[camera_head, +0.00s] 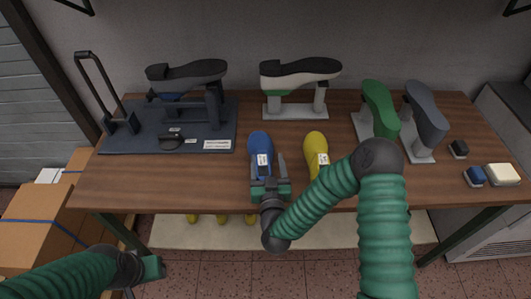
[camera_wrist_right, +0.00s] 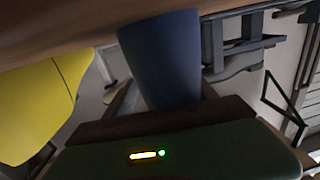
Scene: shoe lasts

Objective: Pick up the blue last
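The blue last (camera_head: 260,145), with a white label, lies on the wooden table near its front edge. My right gripper (camera_head: 267,170) is at the near end of the blue last. Its fingers stand on either side of the last, with a small gap visible on the right side, so it looks open. In the right wrist view the blue last (camera_wrist_right: 165,65) fills the middle, close in front of the palm. My left gripper (camera_head: 150,268) is at the lower left, away from the table top; its fingers do not show clearly.
A yellow last (camera_head: 315,145) lies just right of the blue one. Behind are a dark stand (camera_head: 185,110), a white last (camera_head: 300,75) on a stand, and green (camera_head: 378,105) and grey (camera_head: 425,112) lasts. Small brushes (camera_head: 475,177) lie at the right. The table's front left is clear.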

